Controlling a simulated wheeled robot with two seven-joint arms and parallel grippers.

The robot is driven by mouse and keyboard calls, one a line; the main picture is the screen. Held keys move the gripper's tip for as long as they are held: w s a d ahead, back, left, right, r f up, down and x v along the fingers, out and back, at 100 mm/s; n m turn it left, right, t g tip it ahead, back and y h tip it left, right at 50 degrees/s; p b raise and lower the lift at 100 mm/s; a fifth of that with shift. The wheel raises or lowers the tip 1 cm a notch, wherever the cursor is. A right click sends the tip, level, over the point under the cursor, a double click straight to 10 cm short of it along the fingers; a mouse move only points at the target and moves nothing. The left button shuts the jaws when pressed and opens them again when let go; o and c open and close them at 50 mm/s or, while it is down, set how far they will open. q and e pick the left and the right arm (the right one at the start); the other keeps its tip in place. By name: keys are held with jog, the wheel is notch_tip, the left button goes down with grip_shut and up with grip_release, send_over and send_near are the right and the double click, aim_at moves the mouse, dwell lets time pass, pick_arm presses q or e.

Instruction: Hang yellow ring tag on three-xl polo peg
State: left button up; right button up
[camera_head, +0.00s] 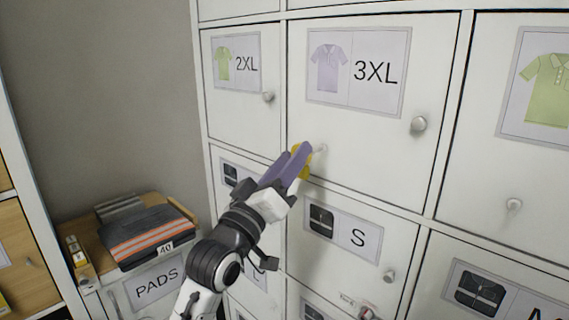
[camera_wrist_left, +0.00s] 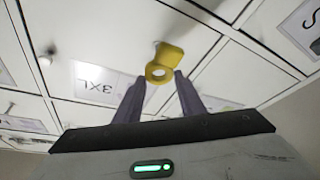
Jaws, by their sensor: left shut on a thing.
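The yellow ring tag (camera_head: 304,161) is between the purple fingertips of my left gripper (camera_head: 296,165), which is shut on it. In the left wrist view the ring tag (camera_wrist_left: 172,56) shows its round hole between the fingertips (camera_wrist_left: 161,80). The three-xl polo door (camera_head: 375,160) carries a 3XL label with a lavender polo (camera_head: 328,68). I cannot tell whether the peg passes through the ring; the fingers hide part of the tag. My right gripper is not in view.
A round knob (camera_head: 418,124) projects at the door's right. The 2XL door (camera_head: 238,110) is to its left, and the S door label (camera_head: 342,229) is below. Folded dark workwear (camera_head: 145,230) lies on a low cabinet at the lower left.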

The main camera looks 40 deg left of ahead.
aim_at(310, 156)
pick_arm(q)
jog(key=w, duration=0.5)
jog(key=shift+w+d+f+b, duration=0.25)
jog(key=shift+w+f+b, duration=0.05)
jog(key=shift+f+b, duration=0.05)
dwell(0.3)
dwell(0.5)
jog(key=o, duration=1.1)
jog(key=shift+s+f, duration=0.1)
